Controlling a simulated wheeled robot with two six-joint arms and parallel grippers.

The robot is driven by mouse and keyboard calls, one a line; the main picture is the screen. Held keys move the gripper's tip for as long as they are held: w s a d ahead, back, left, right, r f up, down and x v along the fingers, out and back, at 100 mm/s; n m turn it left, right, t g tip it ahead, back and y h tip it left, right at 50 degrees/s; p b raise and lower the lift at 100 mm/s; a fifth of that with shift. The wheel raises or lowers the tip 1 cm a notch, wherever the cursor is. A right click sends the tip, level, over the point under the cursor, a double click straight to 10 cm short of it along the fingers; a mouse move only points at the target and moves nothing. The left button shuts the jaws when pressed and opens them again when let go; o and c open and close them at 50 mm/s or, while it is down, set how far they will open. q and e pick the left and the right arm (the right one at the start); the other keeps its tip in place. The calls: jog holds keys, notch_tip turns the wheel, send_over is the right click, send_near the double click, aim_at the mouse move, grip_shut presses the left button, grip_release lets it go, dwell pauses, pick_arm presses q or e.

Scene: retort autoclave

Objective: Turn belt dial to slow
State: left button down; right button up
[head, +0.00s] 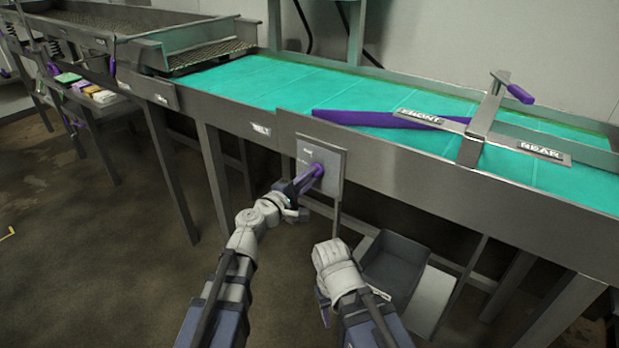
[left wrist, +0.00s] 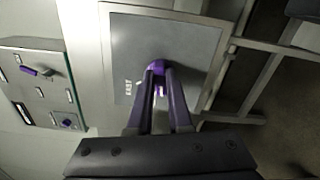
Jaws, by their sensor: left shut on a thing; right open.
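The belt dial is a purple knob (head: 319,169) on a grey panel (head: 333,160) fixed to the front side of the belt frame. My left gripper (head: 309,178) is shut on the dial. In the left wrist view the two purple fingers (left wrist: 160,92) close around the dial (left wrist: 157,67), which they partly hide. A small white label (left wrist: 128,87) is on the panel beside the dial; it is too small to read surely. The dial's pointing direction is hidden by the fingers. My right gripper (head: 323,303) is low, below the panel, apart from it and empty.
The green belt (head: 270,85) runs behind the panel, with a purple diverter bar (head: 345,117) across it and FRONT and REAR labels. A dark grey bin (head: 396,265) stands low to the right of my right arm. Another panel (left wrist: 45,85) with purple controls shows in the left wrist view.

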pick_arm(q)
jog(key=shift+f+m, duration=0.1)
jog(key=shift+m, duration=1.5)
pick_arm(e)
jog(key=shift+f, duration=0.1)
pick_arm(q)
jog(key=c, duration=0.8)
grip_release()
jog(key=shift+c, duration=0.2)
